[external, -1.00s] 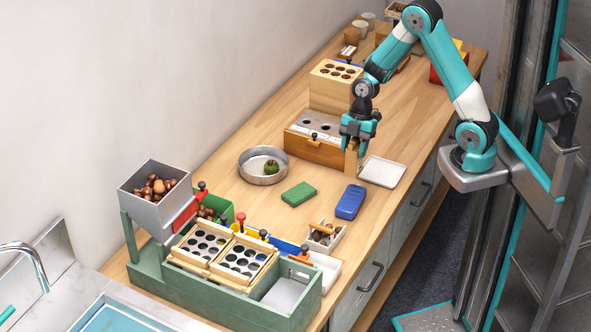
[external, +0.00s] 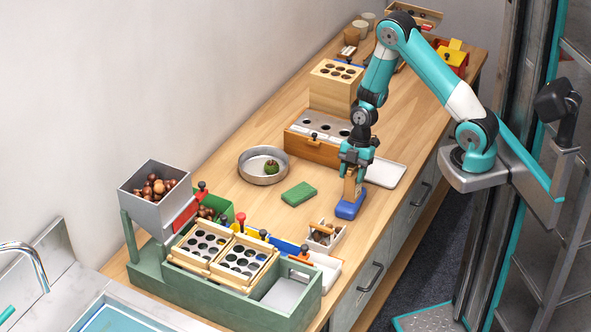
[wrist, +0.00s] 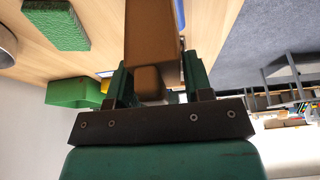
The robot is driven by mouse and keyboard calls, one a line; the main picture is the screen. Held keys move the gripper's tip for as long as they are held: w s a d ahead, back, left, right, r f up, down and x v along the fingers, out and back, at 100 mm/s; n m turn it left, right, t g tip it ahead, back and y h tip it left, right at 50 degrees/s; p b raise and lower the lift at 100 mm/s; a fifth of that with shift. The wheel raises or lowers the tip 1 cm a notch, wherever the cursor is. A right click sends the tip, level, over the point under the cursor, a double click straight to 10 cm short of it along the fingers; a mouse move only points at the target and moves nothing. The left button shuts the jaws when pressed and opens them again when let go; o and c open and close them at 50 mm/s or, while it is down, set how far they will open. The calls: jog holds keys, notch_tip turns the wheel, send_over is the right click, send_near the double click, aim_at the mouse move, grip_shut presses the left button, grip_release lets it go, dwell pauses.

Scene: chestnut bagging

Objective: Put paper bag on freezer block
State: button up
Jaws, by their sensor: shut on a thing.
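My gripper (external: 355,168) is shut on the brown paper bag (external: 350,190) and points down over the blue freezer block (external: 347,210). The bag hangs upright below the fingers, with its lower end at the top of the block. I cannot tell whether it touches the block or is just above it. The bag partly hides the block. In the wrist view the bag (wrist: 152,40) is between the two green fingers.
A green sponge (external: 299,194) lies left of the block, with a round metal pan (external: 252,171) beyond it. A white tray (external: 388,172) is behind the gripper at the right. A small white box (external: 337,238) and the green chestnut stand (external: 240,303) are in front.

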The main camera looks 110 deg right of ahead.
jog(key=o, duration=1)
jog(key=shift+r+p, duration=0.3)
jog(key=v, duration=1.2)
jog(key=w+a+r+g, duration=0.15)
jog(key=a+r, duration=0.25)
jog(key=a, duration=0.6)
jog(key=w+a+r, duration=0.3)
jog(key=a+r, duration=0.1)
jog(key=a, duration=0.6)
jog(key=s+a+r+m, duration=0.1)
jog(key=s+a+r, duration=0.1)
jog(key=s+a, duration=0.4)
jog(key=s+a+r+m+g+y, duration=0.1)
jog(key=s+a+r, duration=0.2)
jog(key=s+a, duration=0.4)
jog(key=a+b, duration=0.1)
jog(key=a, duration=0.4)
jog(key=shift+r, duration=0.25)
